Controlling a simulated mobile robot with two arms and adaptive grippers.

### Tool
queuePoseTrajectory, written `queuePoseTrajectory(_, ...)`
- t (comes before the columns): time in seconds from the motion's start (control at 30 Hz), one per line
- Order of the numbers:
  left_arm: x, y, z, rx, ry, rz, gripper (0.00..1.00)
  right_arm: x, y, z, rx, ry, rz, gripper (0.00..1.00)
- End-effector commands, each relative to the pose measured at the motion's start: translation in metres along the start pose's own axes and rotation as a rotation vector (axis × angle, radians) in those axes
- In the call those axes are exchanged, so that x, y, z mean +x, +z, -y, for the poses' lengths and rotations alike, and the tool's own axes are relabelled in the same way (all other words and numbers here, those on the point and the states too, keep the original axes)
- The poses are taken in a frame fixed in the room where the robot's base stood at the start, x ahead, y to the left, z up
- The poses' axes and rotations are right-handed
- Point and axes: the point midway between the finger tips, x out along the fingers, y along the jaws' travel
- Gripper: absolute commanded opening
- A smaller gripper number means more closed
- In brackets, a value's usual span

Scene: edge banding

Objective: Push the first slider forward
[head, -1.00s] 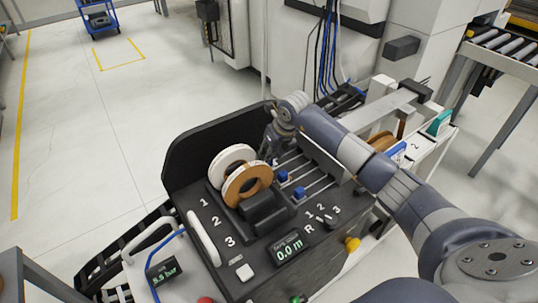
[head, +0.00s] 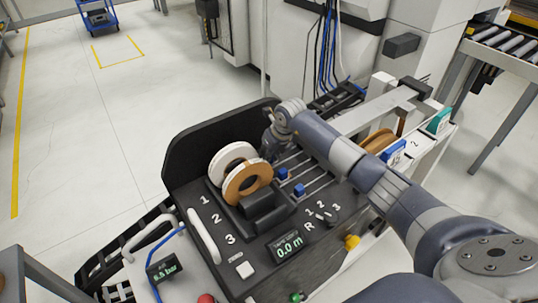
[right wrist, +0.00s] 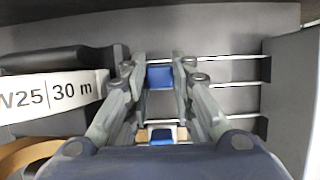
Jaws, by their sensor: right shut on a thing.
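A dark panel (head: 225,262) carries three parallel slider rails beside tape rolls. My right gripper (head: 268,150) is low over the far rail in the head view, and its arm crosses from the right. In the right wrist view the fingers (right wrist: 160,75) stand on both sides of a blue slider block (right wrist: 160,78), shut on it. This first slider is hidden behind the gripper in the head view. Two other blue sliders, the middle one (head: 283,173) and the near one (head: 299,189), stand free on their rails. My left gripper is not in view.
A white roll (head: 222,156) and a brown roll (head: 236,190) stand close left of the gripper; the white one's "30 m" label (right wrist: 60,91) shows in the right wrist view. A dark raised wall (head: 190,150) borders the panel's far side. A display (head: 289,246) reads 0.0 m.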

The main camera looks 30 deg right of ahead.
Motion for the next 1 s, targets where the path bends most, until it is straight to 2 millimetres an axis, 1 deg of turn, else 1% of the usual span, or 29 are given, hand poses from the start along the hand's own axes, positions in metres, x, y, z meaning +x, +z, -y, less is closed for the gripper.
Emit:
queuePoseTrajectory(0.03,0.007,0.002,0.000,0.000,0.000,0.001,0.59,0.003,-0.001,0.011,0.002,-0.007,0.001,0.00)
queuePoseTrajectory(0.23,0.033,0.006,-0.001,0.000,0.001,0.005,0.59,0.004,-0.001,0.059,0.004,-0.010,0.002,0.00)
queuePoseTrajectory(0.3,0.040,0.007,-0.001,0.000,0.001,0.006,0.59,0.004,-0.001,0.072,0.003,-0.009,0.002,0.00)
queuePoseTrajectory(0.4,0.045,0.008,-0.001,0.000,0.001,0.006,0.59,0.002,0.000,0.085,0.003,-0.006,0.002,0.00)
queuePoseTrajectory(0.53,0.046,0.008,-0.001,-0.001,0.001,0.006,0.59,0.000,0.000,0.092,0.001,-0.004,0.003,0.00)
queuePoseTrajectory(0.8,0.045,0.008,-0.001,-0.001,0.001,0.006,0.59,-0.002,0.001,0.094,0.001,-0.008,0.003,0.00)
queuePoseTrajectory(0.83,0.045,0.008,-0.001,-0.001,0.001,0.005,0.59,-0.002,0.001,0.094,0.001,-0.008,0.003,0.30)
queuePoseTrajectory(0.87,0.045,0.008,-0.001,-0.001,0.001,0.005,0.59,-0.002,0.001,0.094,0.002,-0.008,0.004,0.32)
queuePoseTrajectory(1.0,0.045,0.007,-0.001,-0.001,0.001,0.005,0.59,-0.002,0.001,0.094,0.002,-0.007,0.003,0.32)
